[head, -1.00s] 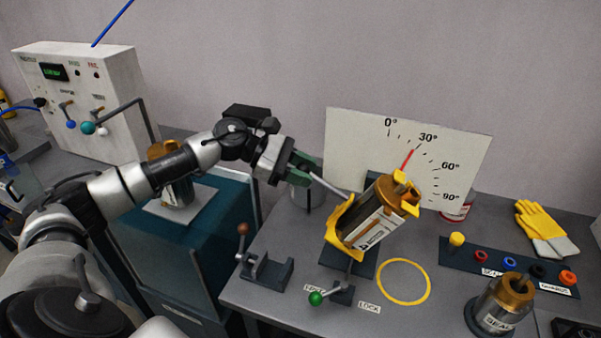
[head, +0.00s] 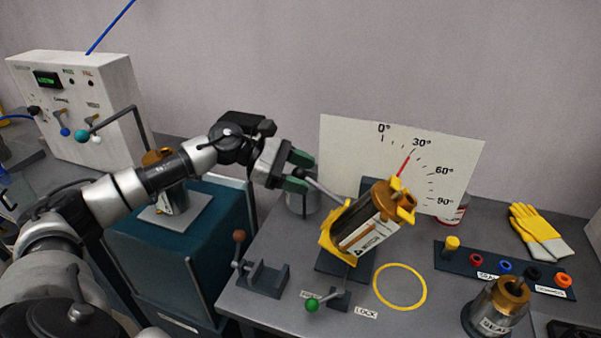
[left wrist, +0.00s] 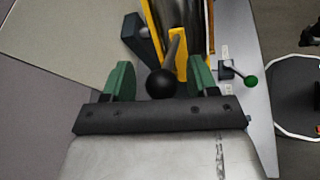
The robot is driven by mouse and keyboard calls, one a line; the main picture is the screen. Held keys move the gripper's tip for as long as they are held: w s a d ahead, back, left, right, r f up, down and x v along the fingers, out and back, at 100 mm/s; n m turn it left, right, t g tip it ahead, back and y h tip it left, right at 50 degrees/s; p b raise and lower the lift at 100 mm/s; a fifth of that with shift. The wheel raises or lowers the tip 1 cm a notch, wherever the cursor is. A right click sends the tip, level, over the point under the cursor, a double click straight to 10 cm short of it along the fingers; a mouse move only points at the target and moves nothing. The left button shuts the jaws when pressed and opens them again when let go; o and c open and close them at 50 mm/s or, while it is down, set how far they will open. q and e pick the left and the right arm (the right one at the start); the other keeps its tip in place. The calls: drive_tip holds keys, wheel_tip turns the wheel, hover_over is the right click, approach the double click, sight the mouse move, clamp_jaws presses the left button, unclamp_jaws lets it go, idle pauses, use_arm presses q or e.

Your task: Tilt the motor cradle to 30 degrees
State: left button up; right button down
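The yellow motor cradle (head: 329,246) holds a brown and silver motor (head: 369,222), tilted up and to the right. Its red pointer (head: 404,164) points at about the 30° mark on the white angle board (head: 345,150). A grey lever with a black ball knob (left wrist: 160,84) sticks out from the cradle toward my left gripper (head: 297,172). In the left wrist view its green fingers (left wrist: 160,80) stand open on both sides of the knob, with a gap on each side. A green-knobbed lock lever (head: 312,305) sits in front of the cradle, by a LOCK label. My right gripper is not in view.
A brown-knobbed clamp (head: 264,278) stands left of the cradle. A yellow ring (head: 400,286) is marked on the table right of it. A seal stand (head: 492,308), a dark strip of coloured rings (head: 470,262) and yellow gloves (head: 538,230) lie further right.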

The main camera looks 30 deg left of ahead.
use_arm(q)
drive_tip(key=shift+f, duration=0.1)
drive_tip(key=shift+s+a, duration=0.15)
drive_tip(key=shift+a, duration=0.2)
drive_tip(key=b+v, duration=0.3)
drive_tip(key=v, duration=0.7)
drive_tip(key=shift+b, duration=0.3)
